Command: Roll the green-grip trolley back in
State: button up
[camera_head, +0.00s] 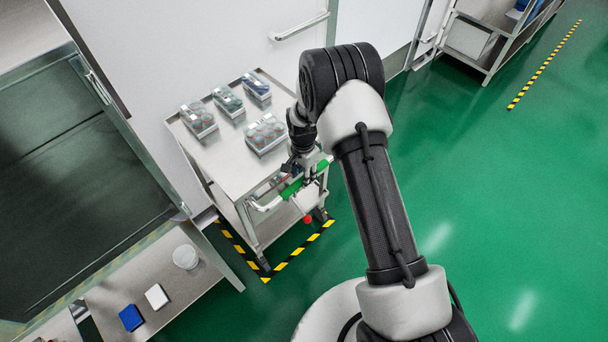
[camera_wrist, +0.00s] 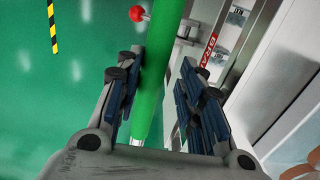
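The trolley (camera_head: 222,163) is a metal cart with a pale top shelf and a lower shelf, against the white wall left of centre in the head view. Its green grip (camera_head: 291,189) is on the near right end, and in the wrist view the grip (camera_wrist: 155,85) runs between my fingers. My gripper (camera_wrist: 162,62) is open around the grip, which lies closer to the left finger; a gap shows on the right. A red knob (camera_head: 307,219) is beside the grip and also shows in the wrist view (camera_wrist: 138,14). My arm hides part of the trolley's right end.
Several clear boxes (camera_head: 265,134) stand on the trolley. Yellow-black floor tape (camera_head: 283,262) marks a corner by its near end. A bench (camera_head: 150,282) with a blue box (camera_head: 131,318) is at lower left. Green floor (camera_head: 500,200) is clear to the right.

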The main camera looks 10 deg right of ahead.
jog(key=shift+o, duration=0.4)
jog(key=shift+s+d, duration=0.1)
jog(key=shift+r, duration=0.1)
notch_tip(320, 180, up, 12)
dwell(0.6)
jog(key=s+d+r+n+t, duration=0.1)
jog(key=s+r+n, duration=0.15)
jog(key=r, duration=0.45)
jog(key=s+d+r+n, duration=0.1)
jog(key=s+d+r, duration=0.1)
jog(key=s+r, duration=0.35)
jog(key=s+d+r+n+t, duration=0.1)
jog(key=s+r, duration=0.1)
jog(key=r, duration=0.7)
jog(key=s+d+r+n+t, duration=0.1)
jog(key=s+r+n, duration=0.2)
jog(key=s, duration=0.7)
jog(key=s+d+r+n+t, duration=0.1)
jog(key=s+d+r+n, duration=0.1)
jog(key=s, duration=0.9)
jog(key=shift+r+n+t, duration=0.3)
jog(key=shift+r+n, duration=0.25)
jog(key=shift+n, duration=0.1)
